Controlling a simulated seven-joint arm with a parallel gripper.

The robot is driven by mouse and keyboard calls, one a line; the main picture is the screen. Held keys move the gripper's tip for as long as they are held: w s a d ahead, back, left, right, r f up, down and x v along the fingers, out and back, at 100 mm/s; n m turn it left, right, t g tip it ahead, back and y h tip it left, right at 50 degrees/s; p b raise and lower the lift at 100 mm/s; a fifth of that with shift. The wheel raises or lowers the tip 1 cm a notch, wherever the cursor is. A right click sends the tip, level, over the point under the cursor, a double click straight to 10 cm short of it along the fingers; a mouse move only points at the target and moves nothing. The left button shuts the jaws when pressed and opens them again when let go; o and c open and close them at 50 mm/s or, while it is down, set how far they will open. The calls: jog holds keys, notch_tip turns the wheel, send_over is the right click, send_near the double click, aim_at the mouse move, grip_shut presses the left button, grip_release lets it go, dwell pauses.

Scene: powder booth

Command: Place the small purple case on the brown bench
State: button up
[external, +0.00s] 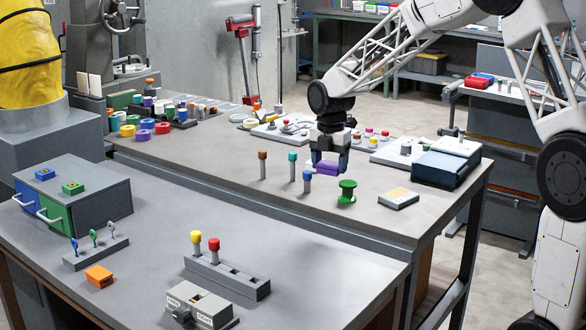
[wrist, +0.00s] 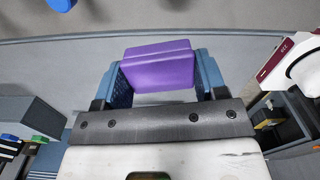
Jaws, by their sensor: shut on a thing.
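The small purple case (external: 327,168) is between the blue fingers of my gripper (external: 328,163). In the wrist view the case (wrist: 158,62) spans the gap between the two fingers (wrist: 160,80), and my gripper is shut on it. The case is held low over the rear bench (external: 225,165), near that bench's front edge; I cannot tell whether it touches the top. Both bench tops look greyish, and brown shows on panels below, so I cannot clearly tell which is the brown bench. The front bench (external: 150,290) has a grey top.
A green spool (external: 347,191), a blue-topped peg (external: 307,181) and a teal-topped peg (external: 292,166) stand close to my gripper. A flat box (external: 398,198) and a blue case (external: 447,166) are to the right.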

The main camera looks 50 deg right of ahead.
jog(key=w+a+m, duration=0.1)
jog(key=w+a, duration=0.3)
jog(key=a, duration=1.1)
jog(key=w+a, duration=0.3)
jog(key=a, duration=1.2)
jog(key=w+a+m, duration=0.1)
jog(key=w+a, duration=0.3)
jog(key=a, duration=1)
jog(key=f, duration=0.9)
jog(key=shift+s+a+f, duration=0.1)
jog(key=shift+s+f, duration=0.1)
jog(key=shift+f, duration=0.2)
send_over(131, 264)
jog(key=shift+s+f, duration=0.1)
jog(key=shift+f, duration=0.65)
jog(key=shift+f, duration=0.1)
jog(key=shift+f, duration=1.6)
